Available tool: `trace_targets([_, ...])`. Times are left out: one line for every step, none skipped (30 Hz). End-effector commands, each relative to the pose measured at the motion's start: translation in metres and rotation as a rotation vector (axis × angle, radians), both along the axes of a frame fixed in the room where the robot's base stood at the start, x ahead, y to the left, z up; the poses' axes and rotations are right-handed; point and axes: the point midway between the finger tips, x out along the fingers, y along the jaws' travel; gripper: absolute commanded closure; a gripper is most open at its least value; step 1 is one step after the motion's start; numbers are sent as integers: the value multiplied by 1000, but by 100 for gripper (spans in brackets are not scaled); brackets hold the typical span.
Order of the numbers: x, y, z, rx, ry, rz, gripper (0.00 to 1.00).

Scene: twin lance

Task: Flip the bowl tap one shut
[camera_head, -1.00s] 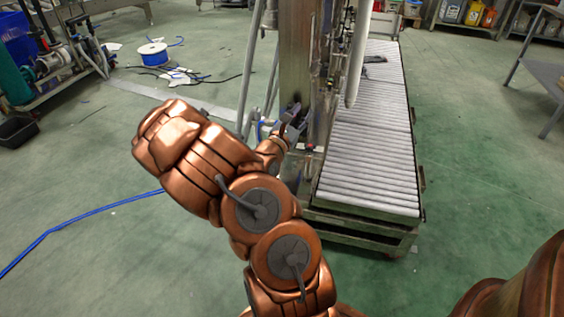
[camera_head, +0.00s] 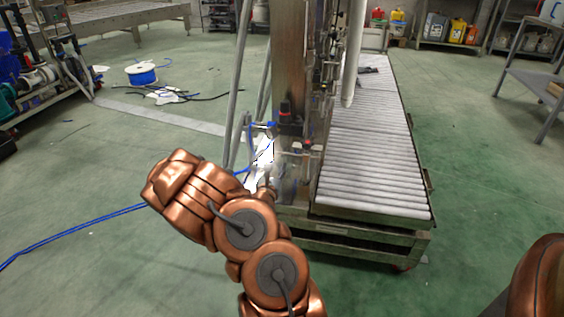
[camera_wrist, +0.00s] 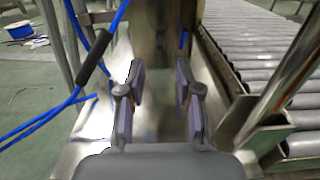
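My gripper (camera_wrist: 160,84) is open in the wrist view. Its two dark finger pads stand apart with nothing between them. Beyond them is the steel post (camera_wrist: 158,35) of the machine, blurred. In the head view the same steel post (camera_head: 288,60) stands by my arm, with small fittings, some red and black, on its front and right side. I cannot tell which of these fittings is bowl tap one, or whether it is open or shut. My copper arm reaches to the post's lower part, and its own wrist largely hides the gripper there.
A roller conveyor (camera_head: 372,150) runs back to the right of the post; its rollers also show in the wrist view (camera_wrist: 262,40). Blue hoses (camera_wrist: 92,70) hang close to the left of my gripper. A blue cable reel (camera_head: 141,74) lies on the open green floor at the left.

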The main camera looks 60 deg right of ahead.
Motion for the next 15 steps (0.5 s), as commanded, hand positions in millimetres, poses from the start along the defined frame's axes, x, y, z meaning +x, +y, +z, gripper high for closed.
trace_targets([1, -3, -1, 0, -2, -1, 66])
trace_targets([1, -5, -1, 0, -2, -2, 66])
trace_targets([2, -8, -1, 0, -3, -2, 66])
trace_targets([3, -10, -1, 0, -4, -2, 66])
trace_targets([4, -13, -1, 1, -5, -2, 66])
trace_targets([5, -17, -1, 0, -4, -3, 66])
trace_targets([6, -20, -1, -2, -4, -3, 66])
trace_targets([7, -23, -1, -2, -3, -2, 66])
trace_targets([8, -27, -1, -2, -3, -2, 66])
trace_targets([10, -30, -2, -2, -3, -3, 66])
trace_targets([11, -34, -2, -2, -3, -3, 66])
trace_targets([12, -38, -2, -2, -4, -3, 66])
trace_targets([14, -41, -1, -2, -4, -2, 66])
trace_targets([15, -44, -1, -2, -4, -2, 66])
trace_targets([16, -48, -1, -2, -3, -2, 66])
